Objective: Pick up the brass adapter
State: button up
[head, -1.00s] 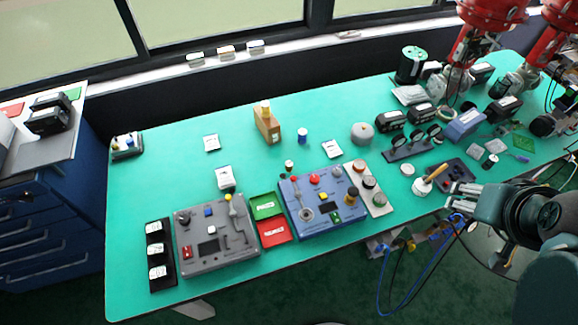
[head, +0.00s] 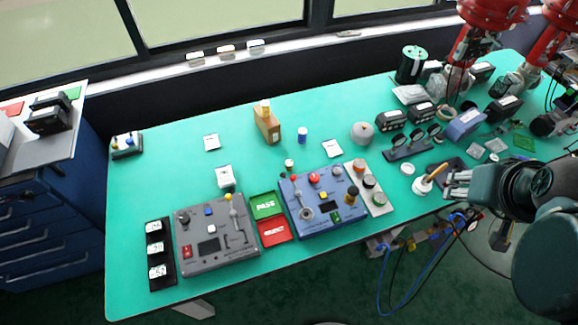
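My gripper (head: 456,185) is at the right, over the near edge of the green table (head: 180,150). Its fingers point left and look parted, with nothing seen between them. They are just right of a white round piece with a wooden handle (head: 434,174) and in front of a dark tray (head: 452,165), which they partly cover. I cannot surely pick out the brass adapter.
A blue control box (head: 322,205) and a grey one (head: 214,240) stand at the front, with green PASS (head: 265,206) and red REJECT (head: 275,231) trays between. A panel with round knobs (head: 368,184) is left of my gripper. Dark gauges (head: 408,145) and red valve equipment (head: 490,12) crowd the right.

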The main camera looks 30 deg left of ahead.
jog(key=w+a+f+n+g, duration=0.15)
jog(key=w+a+n, duration=0.25)
jog(key=w+a, duration=0.4)
jog(key=n+g+b, duration=0.2)
jog(key=n+g, duration=0.3)
jog(key=n, duration=0.8)
send_over(289, 162)
jog(key=f, duration=2.4)
jog(key=shift+w+d, duration=0.15)
jog(key=shift+d, duration=0.25)
jog(key=shift+s+a+f, duration=0.2)
jog(key=shift+a+f, duration=0.15)
jog(key=shift+a, duration=0.05)
jog(key=shift+f, duration=0.1)
jog(key=shift+f, duration=1.2)
jog(key=shift+f, duration=0.1)
